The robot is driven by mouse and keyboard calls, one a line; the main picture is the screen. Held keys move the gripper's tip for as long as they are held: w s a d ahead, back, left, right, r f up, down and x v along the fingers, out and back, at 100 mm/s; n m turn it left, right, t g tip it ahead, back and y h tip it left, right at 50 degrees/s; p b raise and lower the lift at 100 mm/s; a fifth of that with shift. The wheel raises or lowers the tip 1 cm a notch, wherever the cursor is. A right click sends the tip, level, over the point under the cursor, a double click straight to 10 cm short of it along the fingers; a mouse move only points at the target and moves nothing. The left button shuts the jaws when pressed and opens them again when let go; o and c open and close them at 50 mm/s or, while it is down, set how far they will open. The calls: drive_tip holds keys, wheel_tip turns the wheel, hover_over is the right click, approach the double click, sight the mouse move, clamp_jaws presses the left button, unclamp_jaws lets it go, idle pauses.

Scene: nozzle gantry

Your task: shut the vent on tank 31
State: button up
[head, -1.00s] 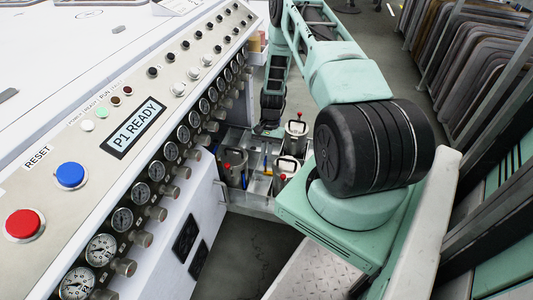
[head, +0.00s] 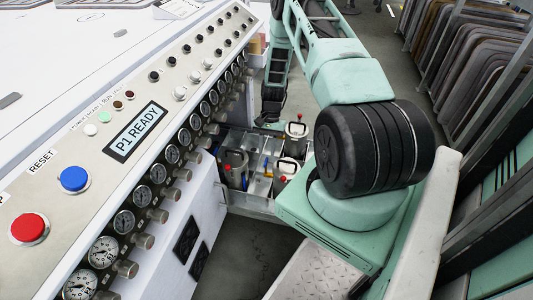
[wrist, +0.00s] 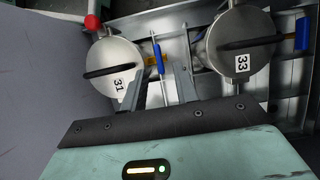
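Tank 31 (wrist: 112,68) shows in the wrist view at left, a round steel lid with a black bar handle and a "31" label. A blue lever (wrist: 157,56) with a yellow part beside it stands at its right edge. A red ball knob (wrist: 92,22) is at its upper left. My gripper (wrist: 160,74) is open and empty. Its left finger overlaps the lid's lower right edge in the picture; the blue lever appears between and just beyond the fingertips. Contact cannot be told. In the head view my gripper is dark, small and partly hidden above the tanks.
Tank 33 (wrist: 241,40) with its own blue lever (wrist: 301,34) is close on the right. In the head view the metal tank tray (head: 252,205) sits between the gauge console (head: 135,135) and my arm. Racked panels (head: 475,65) stand at right.

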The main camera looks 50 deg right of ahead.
drive_tip(key=p+v, duration=0.2)
drive_tip(key=v, duration=1.2)
